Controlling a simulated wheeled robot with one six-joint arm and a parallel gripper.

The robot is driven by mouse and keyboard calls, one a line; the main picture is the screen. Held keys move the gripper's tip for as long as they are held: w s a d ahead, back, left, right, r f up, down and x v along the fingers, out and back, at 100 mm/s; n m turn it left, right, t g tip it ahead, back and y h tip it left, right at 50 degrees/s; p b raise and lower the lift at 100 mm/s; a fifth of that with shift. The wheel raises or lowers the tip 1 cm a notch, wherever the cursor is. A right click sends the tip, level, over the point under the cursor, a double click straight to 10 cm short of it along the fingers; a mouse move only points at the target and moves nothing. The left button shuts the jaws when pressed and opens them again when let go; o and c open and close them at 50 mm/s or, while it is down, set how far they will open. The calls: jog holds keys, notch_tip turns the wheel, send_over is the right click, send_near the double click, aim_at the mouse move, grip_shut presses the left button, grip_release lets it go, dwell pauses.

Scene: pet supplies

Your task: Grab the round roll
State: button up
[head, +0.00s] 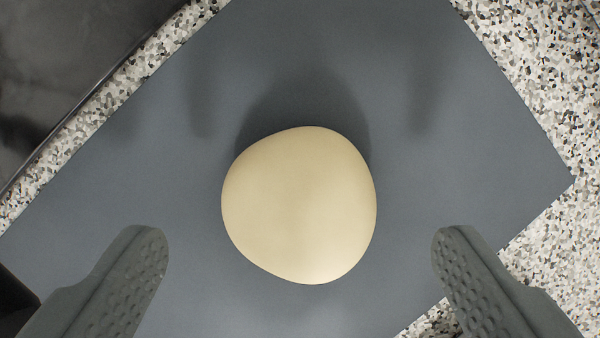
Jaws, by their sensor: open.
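The round roll (299,205) is a smooth, pale cream-coloured, slightly uneven round shape in the middle of the head view. It rests on a flat grey-blue mat or board (300,50), with its shadow behind it. My gripper (297,240) is open, with one grey dimpled finger at the lower left and the other at the lower right. The roll lies between and slightly beyond the fingertips in the picture, with a clear gap on both sides. Neither finger touches it. The height of the fingers above the mat cannot be told.
The grey surface is bare around the roll. Speckled terrazzo (545,60) shows beyond its edges at the right and upper left. A dark, smooth thing (70,70) fills the upper left corner. A dark object shows at the lower left edge.

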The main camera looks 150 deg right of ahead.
aim_at(297, 244)
jog(key=x, duration=0.3)
jog(key=shift+f, duration=0.35)
jog(key=c, duration=1)
